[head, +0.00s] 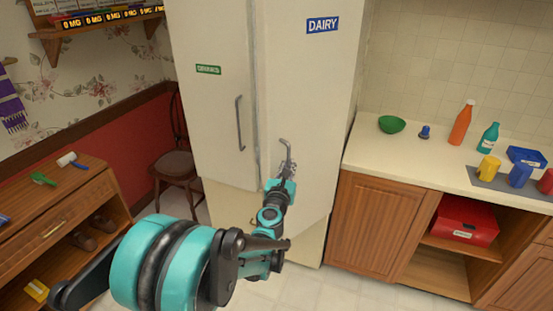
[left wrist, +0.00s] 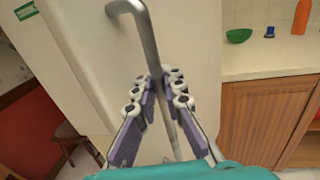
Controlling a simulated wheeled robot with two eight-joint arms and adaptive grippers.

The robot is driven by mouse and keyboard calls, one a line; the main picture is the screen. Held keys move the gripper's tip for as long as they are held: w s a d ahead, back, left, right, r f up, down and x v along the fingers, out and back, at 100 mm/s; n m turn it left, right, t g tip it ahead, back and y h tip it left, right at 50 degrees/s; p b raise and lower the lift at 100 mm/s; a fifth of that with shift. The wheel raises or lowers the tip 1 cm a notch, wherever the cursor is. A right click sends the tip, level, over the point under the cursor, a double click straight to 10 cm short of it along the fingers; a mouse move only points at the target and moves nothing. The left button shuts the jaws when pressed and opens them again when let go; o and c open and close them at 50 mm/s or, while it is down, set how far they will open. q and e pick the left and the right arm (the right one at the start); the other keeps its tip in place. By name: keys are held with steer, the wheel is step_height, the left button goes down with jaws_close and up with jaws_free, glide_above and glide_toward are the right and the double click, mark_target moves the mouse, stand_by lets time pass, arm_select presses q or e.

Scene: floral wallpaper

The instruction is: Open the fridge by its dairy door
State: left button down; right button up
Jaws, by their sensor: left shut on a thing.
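The fridge (head: 215,35) is tall and off-white with two doors side by side. The dairy door (head: 310,100) is the right one, with a blue DAIRY label (head: 322,25). Its grey metal handle (head: 284,147) also shows in the left wrist view (left wrist: 148,35). My left gripper (head: 284,174) is shut on this handle, with its fingers on both sides of the bar in the left wrist view (left wrist: 164,88). A narrow grey strip runs between the two doors; I cannot tell whether the dairy door is slightly ajar. My right gripper is not in view.
The drinks door (head: 215,110) has its own handle (head: 239,123). A counter (head: 390,160) with a green bowl (head: 392,124) and bottles stands right of the fridge. A chair (head: 178,165) and a wooden cabinet (head: 60,225) stand left. Some tiled floor is clear in front.

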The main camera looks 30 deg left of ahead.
arm_select(q)
steer(key=w+d+n+g+y, duration=0.2)
steer(key=d+n+g+y, duration=0.1)
steer(key=d, duration=1.1)
steer(key=w+d+n+g+y, duration=0.3)
steer(key=d+y, duration=0.4)
steer(key=d, duration=0.7)
steer(key=shift+w+n+g, duration=0.2)
steer(key=shift+n+g, duration=0.6)
steer(key=shift+n, duration=0.4)
steer(key=c, duration=1.6)
jaws_free()
steer(key=v, duration=1.2)
steer(key=shift+f, duration=0.25)
